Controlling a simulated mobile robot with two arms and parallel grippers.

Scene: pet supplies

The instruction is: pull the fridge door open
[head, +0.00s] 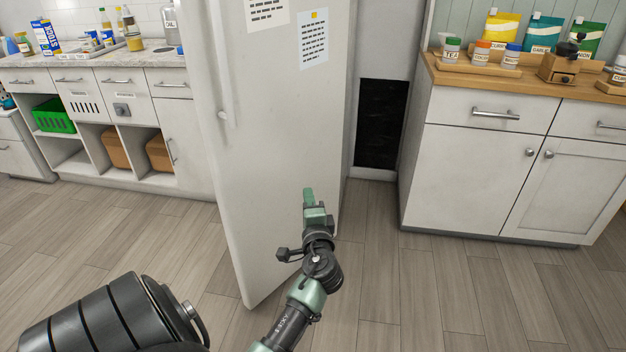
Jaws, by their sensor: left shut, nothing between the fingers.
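The white fridge door (275,150) fills the middle of the head view. Its long vertical handle (221,80) is near its left edge. The door stands at an angle, its left edge nearer to me and its right edge farther back, so it looks swung outward. The inside of the fridge is hidden behind it. My left gripper (308,196) is shut and empty. It shows in front of the lower right part of the door's outer face, well below and right of the handle; I cannot tell whether it touches the door. My right gripper is out of view.
Notes (313,40) are on the door. A drawer cabinet (470,165) with jars and pouches stands right. A black panel (380,123) is in the recess between. A counter (90,62) with open shelves stands left. The wooden floor (150,240) is clear.

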